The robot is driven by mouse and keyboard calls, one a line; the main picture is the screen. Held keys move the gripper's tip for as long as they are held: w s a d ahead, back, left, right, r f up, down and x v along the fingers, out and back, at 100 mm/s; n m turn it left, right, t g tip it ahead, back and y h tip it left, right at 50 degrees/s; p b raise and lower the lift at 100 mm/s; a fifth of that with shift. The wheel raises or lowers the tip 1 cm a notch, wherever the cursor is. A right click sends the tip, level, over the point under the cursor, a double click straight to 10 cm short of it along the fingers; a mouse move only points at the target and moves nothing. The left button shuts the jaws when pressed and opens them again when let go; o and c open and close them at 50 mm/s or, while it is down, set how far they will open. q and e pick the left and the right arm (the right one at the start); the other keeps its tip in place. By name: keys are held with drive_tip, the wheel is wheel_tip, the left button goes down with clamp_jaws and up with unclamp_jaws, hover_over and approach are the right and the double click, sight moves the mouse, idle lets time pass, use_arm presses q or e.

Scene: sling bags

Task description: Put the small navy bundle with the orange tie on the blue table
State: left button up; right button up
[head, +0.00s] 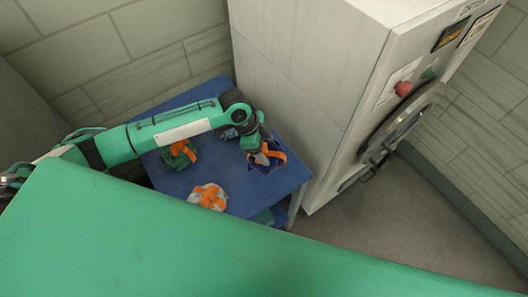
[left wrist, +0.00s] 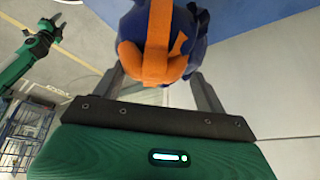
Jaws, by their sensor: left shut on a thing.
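The small navy bundle (head: 259,165) with an orange tie is at the right end of the blue table (head: 237,205) in the head view. My left gripper (head: 264,149) is shut on it from above. I cannot tell whether the bundle touches the tabletop. In the left wrist view, the navy bundle (left wrist: 195,22) and its wide orange tie (left wrist: 150,62) sit between the two fingers. My right gripper (left wrist: 57,28) shows small at the upper left of that view, its fingers apart and empty.
A green bundle (head: 180,154) and a whitish bundle (head: 207,196), both with orange ties, lie on the table. A bluish thing (head: 228,132) is partly hidden behind my left arm. A tall white machine (head: 300,70) with a round door stands close at the table's right.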

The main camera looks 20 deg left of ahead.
use_arm(q)
wheel_tip(320, 180, down, 3)
drive_tip(key=shift+r, duration=0.1)
wheel_tip(320, 180, down, 4)
drive_tip(key=shift+r+p, duration=0.25)
drive_tip(key=shift+p, duration=0.35)
drive_tip(key=o, duration=1.5)
drive_tip(key=shift+o, duration=0.2)
use_arm(e)
drive_tip(key=shift+a+r, duration=0.15)
drive_tip(key=shift+r, duration=0.55)
